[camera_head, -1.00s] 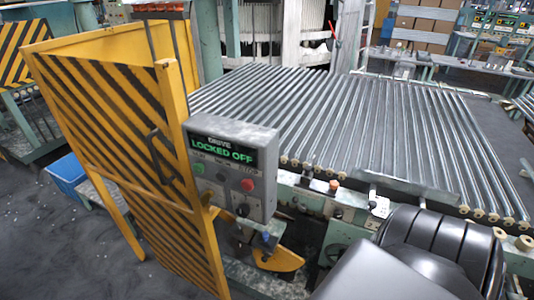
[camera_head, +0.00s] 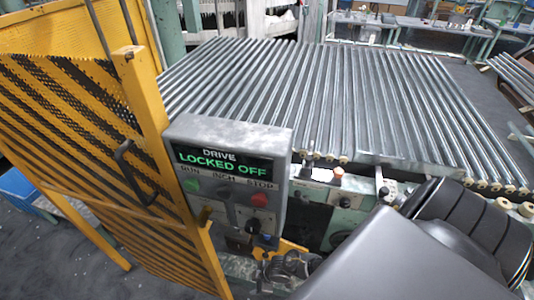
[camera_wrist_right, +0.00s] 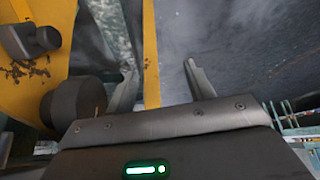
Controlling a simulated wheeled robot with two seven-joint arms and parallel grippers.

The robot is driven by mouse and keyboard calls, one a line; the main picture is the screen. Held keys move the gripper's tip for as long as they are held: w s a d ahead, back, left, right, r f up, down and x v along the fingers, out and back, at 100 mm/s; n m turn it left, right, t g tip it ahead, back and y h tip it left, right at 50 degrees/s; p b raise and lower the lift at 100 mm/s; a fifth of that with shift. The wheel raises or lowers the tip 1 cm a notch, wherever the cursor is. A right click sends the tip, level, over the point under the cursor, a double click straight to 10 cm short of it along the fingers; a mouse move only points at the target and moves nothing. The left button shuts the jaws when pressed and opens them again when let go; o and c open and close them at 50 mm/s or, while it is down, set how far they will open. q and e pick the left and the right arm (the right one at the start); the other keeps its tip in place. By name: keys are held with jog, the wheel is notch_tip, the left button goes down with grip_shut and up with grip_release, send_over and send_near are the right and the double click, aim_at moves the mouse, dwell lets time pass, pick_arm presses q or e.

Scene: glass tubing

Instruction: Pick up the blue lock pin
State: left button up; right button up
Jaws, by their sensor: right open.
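I cannot make out the blue pin in that view. My left gripper is not in view.
A yellow-and-black striped gate (camera_head: 80,130) stands left of the box. A bed of glass tubes on rollers (camera_head: 330,100) fills the back. Grey floor (camera_wrist_right: 240,50) is open beyond.

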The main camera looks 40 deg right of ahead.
jog(key=w+a+r+n+y, duration=0.1)
jog(key=w+r+n, duration=0.1)
jog(key=w+r, duration=0.25)
jog(key=w+a+r+n, duration=0.2)
jog(key=w+r+n, duration=0.15)
jog(key=w, duration=0.25)
notch_tip(320, 180, up, 17)
jog(key=n+g+h+b, duration=0.45)
jog(key=n+b, duration=0.25)
jog(key=n, duration=0.6)
send_over(267, 239)
jog(key=w, duration=0.1)
jog(key=shift+h, duration=0.25)
jog(key=f, duration=0.1)
jog(key=f+b, duration=0.1)
jog(key=f, duration=0.3)
jog(key=shift+d, duration=0.35)
jog(key=shift+d+f, duration=0.15)
jog(key=shift+f, duration=2.65)
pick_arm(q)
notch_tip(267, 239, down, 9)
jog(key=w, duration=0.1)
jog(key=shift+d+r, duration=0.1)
pick_arm(e)
jog(key=shift+c, duration=0.4)
jog(key=c, duration=1)
